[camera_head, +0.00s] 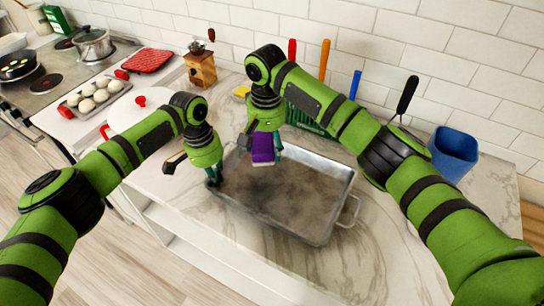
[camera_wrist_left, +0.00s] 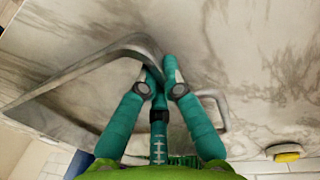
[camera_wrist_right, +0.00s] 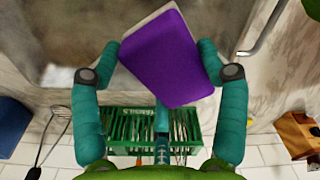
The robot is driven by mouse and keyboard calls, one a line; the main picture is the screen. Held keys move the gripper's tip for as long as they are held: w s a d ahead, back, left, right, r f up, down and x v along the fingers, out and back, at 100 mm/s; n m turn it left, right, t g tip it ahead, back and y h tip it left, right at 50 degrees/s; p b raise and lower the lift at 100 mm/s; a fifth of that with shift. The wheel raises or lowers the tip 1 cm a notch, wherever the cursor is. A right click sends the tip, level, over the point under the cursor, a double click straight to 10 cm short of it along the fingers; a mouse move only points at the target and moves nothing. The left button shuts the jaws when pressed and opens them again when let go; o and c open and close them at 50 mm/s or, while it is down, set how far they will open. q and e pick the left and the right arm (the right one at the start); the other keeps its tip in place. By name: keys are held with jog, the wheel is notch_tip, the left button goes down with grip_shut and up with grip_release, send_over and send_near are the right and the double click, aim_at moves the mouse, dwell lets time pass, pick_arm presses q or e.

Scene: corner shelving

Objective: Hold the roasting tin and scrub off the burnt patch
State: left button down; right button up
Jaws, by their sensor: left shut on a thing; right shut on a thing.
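The grey metal roasting tin (camera_head: 325,232) lies on the marble counter, with dark brownish staining over its floor. My left gripper (camera_head: 213,181) is shut on the tin's left end; in the left wrist view its fingertips (camera_wrist_left: 160,68) close at the tin's rim (camera_wrist_left: 137,42). The exact grip on rim or handle is partly hidden by the fingers. My right gripper (camera_head: 264,143) is shut on a purple sponge with a pale layer (camera_head: 263,152), over the tin's far part. The sponge (camera_wrist_right: 160,62) sits tilted between the fingers in the right wrist view. I cannot tell whether it touches the tin.
A green rack (camera_wrist_right: 118,130) stands behind the tin near the tiled wall, with coloured handles above it. A blue container (camera_head: 453,153) is at right, a wooden grinder (camera_head: 200,70) and a yellow block (camera_head: 242,92) behind. The front-right counter is clear.

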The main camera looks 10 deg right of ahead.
pick_arm(q)
jog(key=c, duration=1.3)
grip_release()
jog(key=r, duration=0.8)
jog(key=w+a+r, duration=0.1)
jog(key=r, duration=0.3)
jog(key=shift+a, duration=0.1)
